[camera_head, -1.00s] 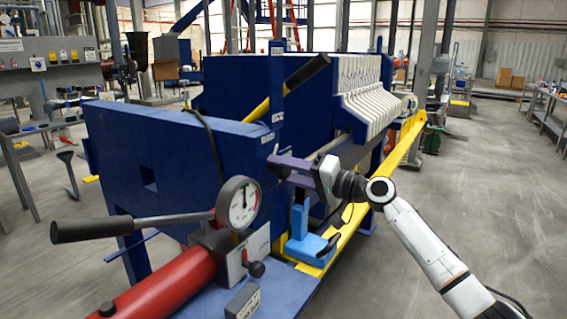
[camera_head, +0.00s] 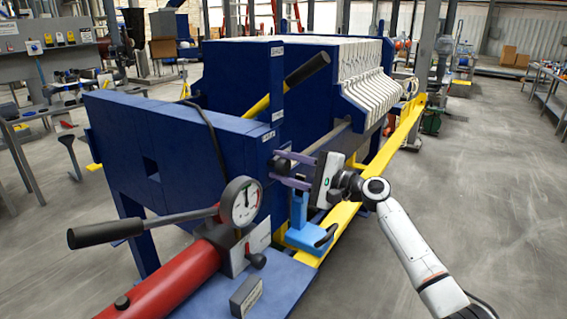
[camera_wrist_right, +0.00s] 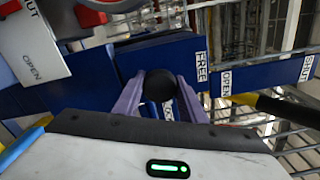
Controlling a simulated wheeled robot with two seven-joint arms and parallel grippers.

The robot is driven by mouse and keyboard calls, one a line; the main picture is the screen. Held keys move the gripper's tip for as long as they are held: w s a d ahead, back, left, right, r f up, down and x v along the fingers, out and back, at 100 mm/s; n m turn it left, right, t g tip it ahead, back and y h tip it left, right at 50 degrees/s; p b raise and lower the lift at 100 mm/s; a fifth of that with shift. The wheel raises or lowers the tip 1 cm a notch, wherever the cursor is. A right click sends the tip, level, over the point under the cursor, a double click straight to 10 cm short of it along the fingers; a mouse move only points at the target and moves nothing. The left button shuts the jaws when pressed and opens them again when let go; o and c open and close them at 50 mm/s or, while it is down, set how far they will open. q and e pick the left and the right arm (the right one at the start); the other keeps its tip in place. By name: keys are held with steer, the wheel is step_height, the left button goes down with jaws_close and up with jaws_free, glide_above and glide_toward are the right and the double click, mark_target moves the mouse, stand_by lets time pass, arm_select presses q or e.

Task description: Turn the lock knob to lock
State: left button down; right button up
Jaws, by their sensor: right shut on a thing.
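The lock knob (camera_head: 279,165) is a dark round knob on the end face of the blue press frame. My right gripper (camera_head: 284,168) reaches it from the right, with its two purple fingers around the knob, one above the other. In the right wrist view the black round knob (camera_wrist_right: 160,85) sits between the purple fingertips of my right gripper (camera_wrist_right: 160,94), which is shut on it. A FREE label (camera_wrist_right: 202,72) is right of the knob. Another label just below the knob is partly hidden by a finger. My left gripper is not in view.
A pressure gauge (camera_head: 241,202), a black-handled lever (camera_head: 130,230) and a red cylinder (camera_head: 170,285) stand in front, left of my gripper. A blue stand (camera_head: 308,236) with a black handle is just below it. A yellow rail (camera_head: 385,155) runs behind. Floor at right is clear.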

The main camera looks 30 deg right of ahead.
steer(key=shift+m, duration=0.6)
steer(key=o, duration=1.1)
steer(key=shift+c, duration=0.2)
steer(key=b+v, duration=0.1)
steer(key=v, duration=0.9)
steer(key=shift+s+b, duration=0.15)
steer(key=shift+b, duration=0.25)
steer(key=shift+d+f, duration=0.1)
